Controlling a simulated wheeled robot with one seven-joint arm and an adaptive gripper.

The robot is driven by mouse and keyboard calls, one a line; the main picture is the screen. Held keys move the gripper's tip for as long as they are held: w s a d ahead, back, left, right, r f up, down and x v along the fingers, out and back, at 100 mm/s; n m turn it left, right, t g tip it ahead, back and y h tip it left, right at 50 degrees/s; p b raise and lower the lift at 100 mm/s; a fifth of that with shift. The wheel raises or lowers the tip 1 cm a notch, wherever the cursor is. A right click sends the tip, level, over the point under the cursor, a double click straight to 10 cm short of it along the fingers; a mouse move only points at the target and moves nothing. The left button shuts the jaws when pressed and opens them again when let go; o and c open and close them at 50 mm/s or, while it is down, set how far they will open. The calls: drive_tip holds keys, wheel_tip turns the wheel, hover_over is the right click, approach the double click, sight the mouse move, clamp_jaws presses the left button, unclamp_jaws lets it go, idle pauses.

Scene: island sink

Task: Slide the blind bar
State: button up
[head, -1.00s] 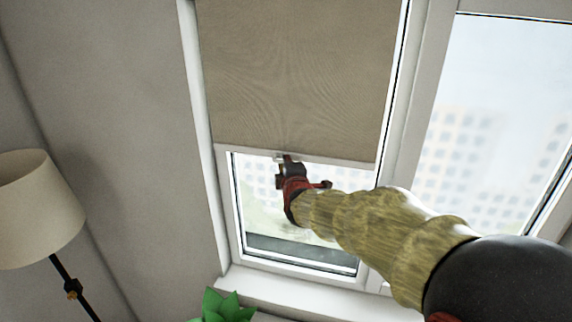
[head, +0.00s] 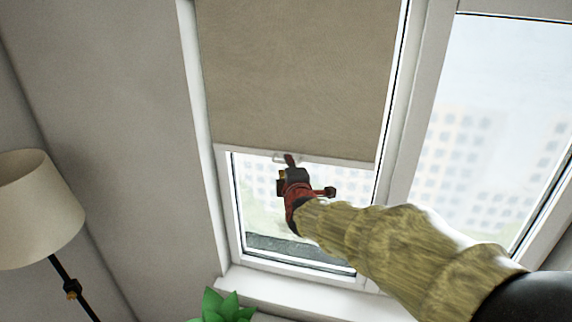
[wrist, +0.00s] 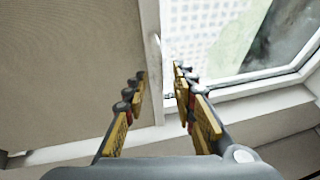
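The beige roller blind (head: 295,80) covers the upper part of the left window. Its pale blind bar (head: 345,160) runs along the lower edge, with a small light handle (head: 279,157) near the middle. My gripper (head: 288,162) is at the bar, just right of the handle in the head view. In the wrist view my gripper (wrist: 160,76) is open, with one finger on each side of the bar (wrist: 151,85) in the picture. The handle (wrist: 157,48) shows just beyond the fingertips. I cannot tell whether a finger touches the bar.
The window sill (head: 310,300) lies below, with a green plant (head: 226,308) at its front. A floor lamp (head: 38,208) stands at the left. The glass below the bar is uncovered.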

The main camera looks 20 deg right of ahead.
drive_tip(key=v, duration=0.8)
drive_tip(key=shift+s, duration=0.25)
drive_tip(key=shift+r, duration=0.1)
drive_tip(key=s+a+f+m+g+y+b, duration=0.1)
drive_tip(key=s+a+f+m+g+y, duration=0.15)
drive_tip(key=s+a+f+m, duration=0.4)
drive_tip(key=s+a+f+m+g+y+b, duration=0.1)
drive_tip(key=s+f+m+g+y+b, duration=0.2)
drive_tip(key=f, duration=0.6)
drive_tip(key=s+d+f+m+g+h+b, duration=0.1)
drive_tip(key=s+f+m+g+b, duration=0.1)
drive_tip(key=s+f+b, duration=0.8)
drive_tip(key=s+d+f+m+g+h+b, duration=0.1)
drive_tip(key=s+d+f+m+g+b, duration=0.1)
drive_tip(key=s+f+b, duration=0.8)
wheel_tip(320, 180, down, 6)
drive_tip(key=m+b, duration=0.1)
drive_tip(key=b, duration=0.5)
drive_tip(key=shift+d+g, duration=0.25)
drive_tip(key=shift+g, duration=0.1)
